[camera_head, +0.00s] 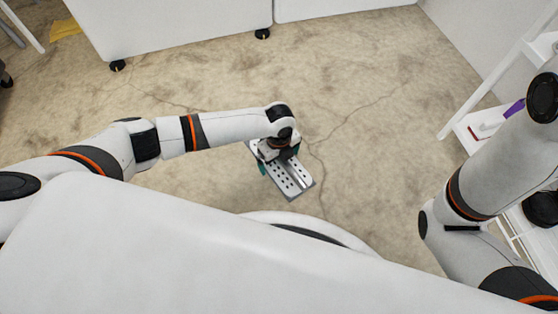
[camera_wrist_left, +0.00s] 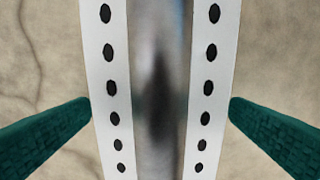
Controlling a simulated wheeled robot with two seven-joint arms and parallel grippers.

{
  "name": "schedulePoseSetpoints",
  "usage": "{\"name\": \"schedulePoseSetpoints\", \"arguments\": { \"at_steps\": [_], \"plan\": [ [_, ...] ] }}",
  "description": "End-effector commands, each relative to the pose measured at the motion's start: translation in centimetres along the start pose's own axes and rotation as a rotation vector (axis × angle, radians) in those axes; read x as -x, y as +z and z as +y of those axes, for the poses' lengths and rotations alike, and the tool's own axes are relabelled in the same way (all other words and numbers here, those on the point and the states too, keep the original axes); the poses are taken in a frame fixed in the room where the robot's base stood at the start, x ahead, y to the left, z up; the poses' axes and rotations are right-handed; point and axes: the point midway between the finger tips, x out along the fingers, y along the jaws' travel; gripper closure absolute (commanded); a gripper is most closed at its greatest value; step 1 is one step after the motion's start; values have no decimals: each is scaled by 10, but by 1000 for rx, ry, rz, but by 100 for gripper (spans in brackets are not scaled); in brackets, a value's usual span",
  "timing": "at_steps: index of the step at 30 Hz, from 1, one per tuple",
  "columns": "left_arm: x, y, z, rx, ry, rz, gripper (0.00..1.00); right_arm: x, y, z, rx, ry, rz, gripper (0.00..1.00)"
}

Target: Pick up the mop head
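The mop head (camera_head: 292,178) is a flat, long grey metal plate with two white strips dotted with black holes. In the head view it is at the middle, sticking out below my left gripper (camera_head: 278,160), which partly hides it. In the left wrist view the mop head (camera_wrist_left: 113,100) runs top to bottom between the green fingers of my left gripper (camera_wrist_left: 160,107). The fingertips meet its two long outer edges, so the gripper looks shut on it. No shadow shows whether it is clear of the floor. My right arm is at the right; its gripper is out of view.
Bare, cracked beige floor (camera_head: 380,100) lies around the mop head. White cabinets on black casters (camera_head: 170,25) stand at the back. A white shelf rack (camera_head: 487,123) with a purple-handled item (camera_head: 514,108) stands at the right, partly behind my right arm.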

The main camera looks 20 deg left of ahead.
Motion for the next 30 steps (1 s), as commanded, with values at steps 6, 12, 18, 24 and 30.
{"name": "schedulePoseSetpoints", "arguments": {
  "at_steps": [6, 12, 18, 24, 30],
  "plan": [
    [0, 0, 0, 0, 0, 0, 34, 0, 0, 0, 0, 0, 0, 64],
    [1, 0, 0, 0, 1, 0, 44, 0, 0, 0, 0, 0, 0, 64],
    [9, 0, 0, 1, 1, 0, 44, -7, -3, -2, 0, 0, 0, 64],
    [36, -1, 0, 1, 1, 1, 44, -29, -11, -6, 1, 0, 1, 64],
    [76, -1, 0, 1, 2, 0, 44, -59, -21, -12, 1, 0, 1, 64]
  ]
}}
